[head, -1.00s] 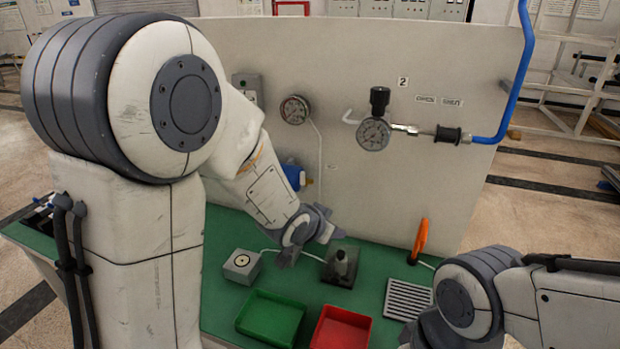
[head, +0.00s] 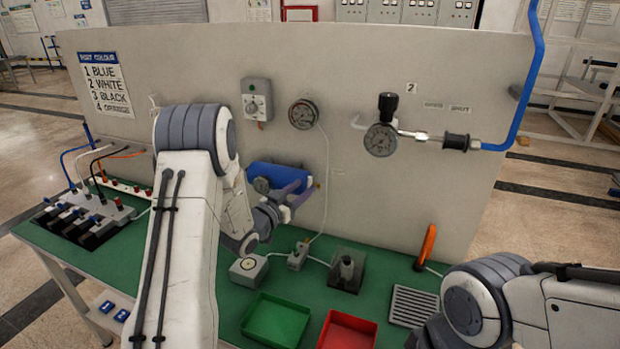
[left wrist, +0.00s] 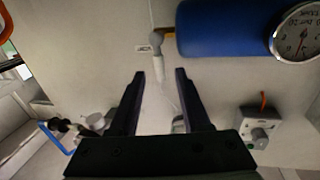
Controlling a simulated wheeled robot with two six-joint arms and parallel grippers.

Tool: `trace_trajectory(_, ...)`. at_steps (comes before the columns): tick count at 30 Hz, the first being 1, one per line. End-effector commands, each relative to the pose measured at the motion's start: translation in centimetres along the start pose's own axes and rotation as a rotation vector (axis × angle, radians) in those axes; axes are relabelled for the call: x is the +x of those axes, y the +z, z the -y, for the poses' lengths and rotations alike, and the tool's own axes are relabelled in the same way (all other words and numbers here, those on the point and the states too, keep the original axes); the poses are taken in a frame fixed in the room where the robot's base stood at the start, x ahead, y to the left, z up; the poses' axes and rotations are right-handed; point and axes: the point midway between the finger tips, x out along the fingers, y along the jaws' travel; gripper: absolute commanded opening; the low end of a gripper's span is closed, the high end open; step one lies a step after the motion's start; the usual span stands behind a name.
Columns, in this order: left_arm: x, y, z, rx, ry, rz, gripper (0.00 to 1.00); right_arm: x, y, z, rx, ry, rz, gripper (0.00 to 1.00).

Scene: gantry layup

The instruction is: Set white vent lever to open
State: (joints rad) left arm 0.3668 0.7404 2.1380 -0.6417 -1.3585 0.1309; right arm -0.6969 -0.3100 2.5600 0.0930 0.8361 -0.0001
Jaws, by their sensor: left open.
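A blue tank (head: 273,177) with a round gauge is fixed low on the grey panel; it also shows in the left wrist view (left wrist: 222,30). In the left wrist view, a small lever with a white arm (left wrist: 158,66) hangs from the brass fitting at the tank's end. A small label (left wrist: 143,48) sits beside it, too small to read. My left gripper (head: 297,193) is open, in front of the tank's right end. In the left wrist view its fingertips (left wrist: 160,75) lie either side of the lever's end, with contact not visible. My right gripper is out of view.
The panel carries a dial box (head: 257,99), a gauge (head: 302,114) and a second gauge with a pipe (head: 381,139).

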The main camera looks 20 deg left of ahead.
Motion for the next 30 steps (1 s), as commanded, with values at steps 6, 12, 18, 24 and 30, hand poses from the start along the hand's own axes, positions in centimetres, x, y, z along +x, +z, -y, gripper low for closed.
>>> trace_trajectory(6,3.2,-0.2,0.0,0.001,0.001,0.000,0.47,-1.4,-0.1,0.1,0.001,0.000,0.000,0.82)
trace_trajectory(12,4.1,0.0,0.0,0.000,0.000,0.000,0.47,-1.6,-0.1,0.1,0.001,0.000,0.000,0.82)
trace_trajectory(18,4.1,0.0,0.0,0.000,-0.001,0.000,0.47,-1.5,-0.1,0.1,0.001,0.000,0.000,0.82)
trace_trajectory(24,4.1,0.0,0.0,0.000,-0.001,0.000,0.00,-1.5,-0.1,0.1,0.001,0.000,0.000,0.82)
trace_trajectory(30,4.1,0.0,0.0,0.005,-0.001,0.001,0.00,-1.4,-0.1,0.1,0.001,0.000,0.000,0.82)
